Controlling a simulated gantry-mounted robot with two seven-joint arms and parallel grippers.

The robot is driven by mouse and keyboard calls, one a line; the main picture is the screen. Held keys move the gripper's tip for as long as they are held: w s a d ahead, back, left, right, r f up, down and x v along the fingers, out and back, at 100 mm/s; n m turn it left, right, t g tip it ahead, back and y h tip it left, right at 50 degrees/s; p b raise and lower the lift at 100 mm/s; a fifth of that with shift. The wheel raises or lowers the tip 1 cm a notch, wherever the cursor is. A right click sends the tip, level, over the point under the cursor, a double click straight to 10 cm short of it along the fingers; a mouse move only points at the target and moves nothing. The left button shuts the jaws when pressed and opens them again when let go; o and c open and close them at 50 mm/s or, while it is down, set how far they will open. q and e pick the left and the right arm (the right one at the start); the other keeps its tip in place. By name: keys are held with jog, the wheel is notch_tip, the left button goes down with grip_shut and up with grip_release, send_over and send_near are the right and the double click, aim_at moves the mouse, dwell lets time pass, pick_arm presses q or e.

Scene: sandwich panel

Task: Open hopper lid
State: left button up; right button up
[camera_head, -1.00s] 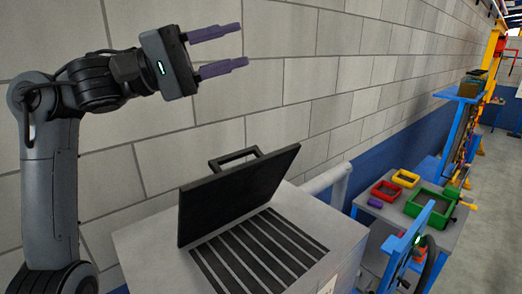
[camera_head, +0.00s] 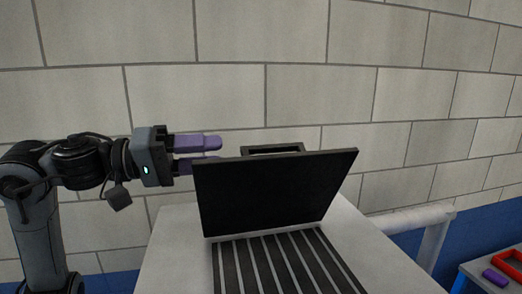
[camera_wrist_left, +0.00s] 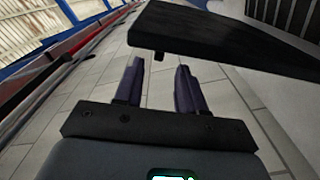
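The hopper lid (camera_head: 275,192) is a black panel. It stands raised and tilted at the back of a slatted black grate (camera_head: 280,262) on the light grey hopper top (camera_head: 165,245). A black handle (camera_head: 272,149) shows behind the lid's upper edge. My left gripper (camera_head: 220,154) has purple fingers, held apart with nothing between them. It is at the lid's upper left corner, the lower finger partly behind the lid. In the left wrist view, the lid (camera_wrist_left: 215,38) crosses beyond the open fingers (camera_wrist_left: 157,72). Contact cannot be told. My right gripper is not in view.
A grey block wall (camera_head: 330,95) stands close behind the hopper. A light grey pipe rail (camera_head: 410,218) is to the right. A red bin (camera_head: 508,263) and a purple piece (camera_head: 495,277) lie on a table at the far right.

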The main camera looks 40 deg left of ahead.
aim_at(258, 149)
pick_arm(q)
jog(key=p+x, duration=0.3)
jog(key=x, duration=0.4)
jog(key=shift+w+d+r, duration=0.2)
jog(key=shift+w+d, duration=0.05)
jog(key=shift+w, duration=0.05)
jog(key=shift+w+d+f, duration=0.1)
jog(key=shift+w+d, duration=0.2)
jog(key=shift+w, duration=0.25)
grip_shut()
